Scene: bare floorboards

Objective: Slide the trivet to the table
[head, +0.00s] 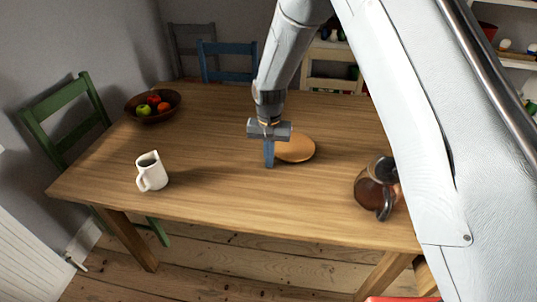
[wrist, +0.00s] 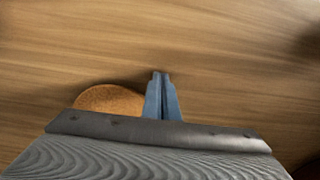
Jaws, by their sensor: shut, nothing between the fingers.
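The trivet (head: 297,149), a round tan cork-like disc, lies flat on the wooden table (head: 215,135) near its middle. My gripper (head: 269,162) points down just left of and in front of the trivet in the head view, with its fingers shut and empty. In the wrist view the trivet (wrist: 108,99) shows to the left of the closed fingertips (wrist: 161,75), partly hidden behind the gripper body. Whether the fingers touch the trivet's edge or the tabletop, I cannot tell.
A white pitcher (head: 151,172) stands at the front left. A bowl of fruit (head: 153,106) sits at the back left. Chairs surround the table. The tabletop between pitcher and trivet is clear.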

